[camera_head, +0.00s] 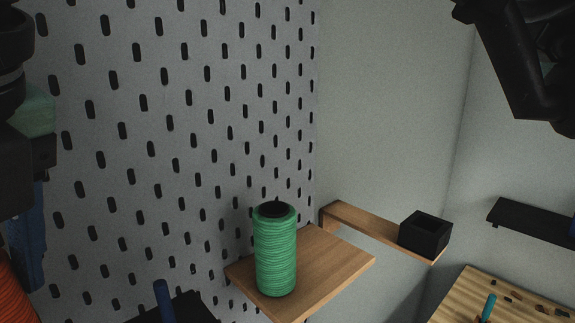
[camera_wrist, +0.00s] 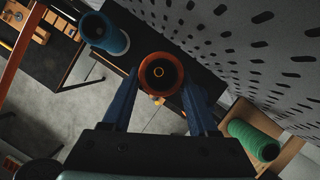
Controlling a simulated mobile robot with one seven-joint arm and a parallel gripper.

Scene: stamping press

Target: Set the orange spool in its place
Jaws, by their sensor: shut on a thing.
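The orange spool (camera_wrist: 148,84) is held between the two blue fingers of my gripper (camera_wrist: 160,98) in the wrist view. Its round end with a dark core faces the camera. In the head view the spool (camera_head: 14,294) shows only partly at the lower left edge, below a blue finger of my gripper (camera_head: 26,240). A black shelf (camera_head: 196,311) with an upright blue peg (camera_head: 163,300) is at the bottom of the head view, to the right of the spool and apart from it. Whether this peg is the spool's place cannot be told.
A green spool (camera_head: 276,255) stands on a wooden shelf (camera_head: 338,262) by the pegboard (camera_head: 185,110). A blue spool (camera_wrist: 103,34) is at the wrist view's upper left. A black box (camera_head: 425,236) sits on a wooden ledge. A slatted table (camera_head: 500,296) is lower right.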

